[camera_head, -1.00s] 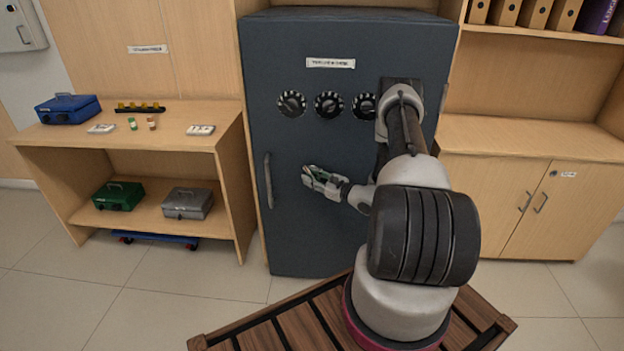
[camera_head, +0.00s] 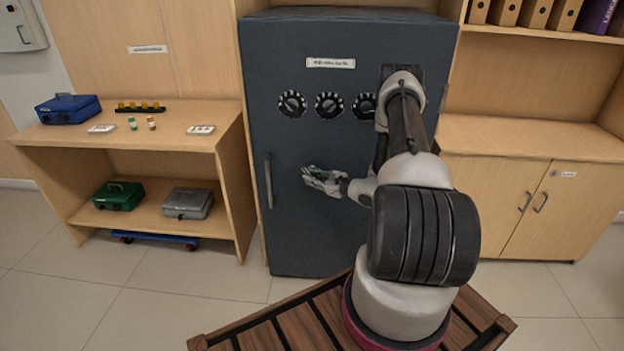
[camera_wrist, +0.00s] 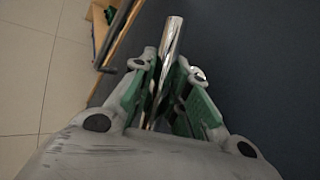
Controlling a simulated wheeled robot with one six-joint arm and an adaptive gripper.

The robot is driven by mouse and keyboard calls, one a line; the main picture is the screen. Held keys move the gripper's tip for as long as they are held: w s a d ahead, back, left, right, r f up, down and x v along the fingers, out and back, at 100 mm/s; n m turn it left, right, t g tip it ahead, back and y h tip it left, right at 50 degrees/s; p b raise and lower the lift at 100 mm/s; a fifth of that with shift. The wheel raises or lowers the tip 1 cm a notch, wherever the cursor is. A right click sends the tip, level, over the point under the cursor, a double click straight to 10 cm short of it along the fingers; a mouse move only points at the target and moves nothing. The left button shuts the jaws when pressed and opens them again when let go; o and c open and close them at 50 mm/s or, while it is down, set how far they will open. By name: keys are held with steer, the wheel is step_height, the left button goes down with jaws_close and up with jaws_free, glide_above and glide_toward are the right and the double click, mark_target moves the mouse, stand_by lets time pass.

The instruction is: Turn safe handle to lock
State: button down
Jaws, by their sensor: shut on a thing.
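The dark blue-grey safe (camera_head: 318,235) stands upright in the middle of the head view, with its door facing me. My gripper (camera_head: 308,174) is at the middle of the door, right of the long vertical pull bar (camera_head: 268,181). In the wrist view, a shiny metal safe handle (camera_wrist: 172,45) runs between the green finger pads of my gripper (camera_wrist: 163,88). The gripper is shut on this handle, and its far end sticks out past the fingers. In the head view the gripper hides the handle.
Three black dials (camera_head: 329,105) sit in a row above the gripper, the right one close to my arm. A wooden shelf unit (camera_head: 232,150) stands left of the safe and a cabinet (camera_head: 480,190) right of it. Tiled floor lies open at the front left.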

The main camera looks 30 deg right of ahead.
steer(key=n+g+h, duration=0.1)
steer(key=g, duration=0.1)
steer(key=n+g+h, duration=0.1)
steer(key=h, duration=0.1)
steer(key=shift+s+d+r+g, duration=0.1)
steer(key=shift+r+g, duration=0.05)
steer(key=shift+g, duration=0.25)
steer(key=shift+n+g+h, duration=0.7)
steer(key=shift+g+h, duration=0.6)
steer(key=shift+h, duration=0.3)
steer(key=c, duration=1.7)
jaws_free()
steer(key=shift+o, duration=0.2)
steer(key=a+v, duration=0.1)
steer(key=v, duration=1.1)
steer(key=shift+d, duration=0.45)
steer(key=shift+r, duration=0.1)
